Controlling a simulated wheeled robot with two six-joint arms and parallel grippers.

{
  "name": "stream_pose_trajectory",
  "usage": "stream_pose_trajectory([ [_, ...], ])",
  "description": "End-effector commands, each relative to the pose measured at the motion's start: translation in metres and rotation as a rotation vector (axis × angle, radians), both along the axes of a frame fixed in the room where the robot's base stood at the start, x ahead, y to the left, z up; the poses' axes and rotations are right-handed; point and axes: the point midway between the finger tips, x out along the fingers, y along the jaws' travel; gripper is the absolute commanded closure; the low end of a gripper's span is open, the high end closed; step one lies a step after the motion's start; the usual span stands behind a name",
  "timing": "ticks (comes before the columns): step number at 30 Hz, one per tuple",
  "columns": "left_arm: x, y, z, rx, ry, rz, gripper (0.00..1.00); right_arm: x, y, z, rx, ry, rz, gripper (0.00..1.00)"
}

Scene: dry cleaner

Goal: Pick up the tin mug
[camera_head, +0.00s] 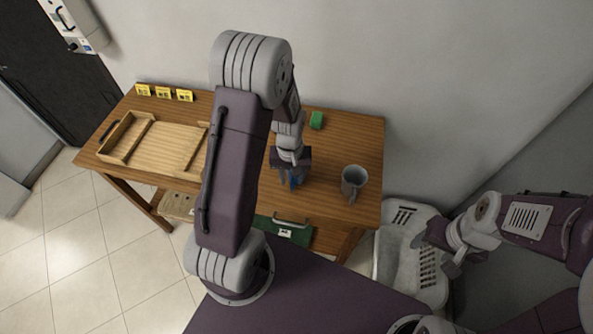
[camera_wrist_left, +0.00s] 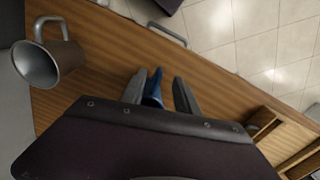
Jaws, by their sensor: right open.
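The grey tin mug (camera_head: 354,181) stands upright on the right part of the wooden table, with its handle toward the table's front edge. In the left wrist view the mug (camera_wrist_left: 62,62) is at the upper left, clear of the fingers. My left gripper (camera_head: 293,182) points down over the table, to the left of the mug. In the left wrist view its fingers (camera_wrist_left: 160,92) are apart, with a blue thing (camera_wrist_left: 153,88) beside the left finger and a gap to the other finger. My right gripper (camera_head: 447,252) is open and empty, over a basket right of the table.
A wooden tray (camera_head: 190,128) lies on the left of the table (camera_head: 262,200), with yellow cards (camera_head: 163,92) behind it. A green block (camera_head: 316,120) is near the wall. A pale basket (camera_head: 392,262) stands on the floor to the right. The table around the mug is clear.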

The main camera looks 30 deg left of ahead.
Motion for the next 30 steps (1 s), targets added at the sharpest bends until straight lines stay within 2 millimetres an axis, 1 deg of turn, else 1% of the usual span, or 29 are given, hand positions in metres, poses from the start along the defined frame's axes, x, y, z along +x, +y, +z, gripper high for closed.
stream_pose_trajectory([
  [1,-0.001,0.000,-0.007,-0.001,0.004,0.000,0.63,0.000,0.000,0.002,0.000,0.000,0.000,0.40],
  [3,0.000,0.000,-0.013,0.000,0.001,0.000,0.63,0.000,0.000,0.002,0.000,0.000,0.000,0.40],
  [8,0.001,0.000,-0.019,0.000,0.000,-0.001,0.63,0.000,0.000,0.004,0.000,-0.001,0.000,0.40],
  [13,0.002,0.001,-0.046,0.000,0.004,-0.001,0.63,0.000,0.000,0.012,0.000,-0.001,0.000,0.40],
  [16,0.002,0.001,-0.062,0.000,0.002,-0.001,0.63,0.000,0.000,0.012,0.000,-0.001,0.000,0.40],
  [19,0.003,0.001,-0.068,0.000,0.000,-0.001,0.63,0.000,0.000,0.012,0.000,0.000,0.000,0.40],
  [24,0.003,0.001,-0.068,0.000,-0.002,-0.001,0.63,0.000,0.000,0.012,0.000,0.000,0.000,0.40],
  [25,0.003,0.001,-0.068,0.000,-0.002,-0.001,0.69,0.000,0.000,0.012,0.000,0.000,0.000,0.40],
  [28,0.003,0.001,-0.068,0.001,-0.002,-0.001,0.96,0.000,0.000,0.012,0.000,0.000,0.000,0.40],
  [29,0.003,0.001,-0.068,0.001,-0.002,-0.001,1.00,0.000,0.000,0.012,0.000,0.000,0.000,0.40],
  [30,0.003,0.001,-0.068,0.001,-0.002,-0.001,1.00,0.000,0.000,0.012,0.000,0.000,0.000,0.40],
])
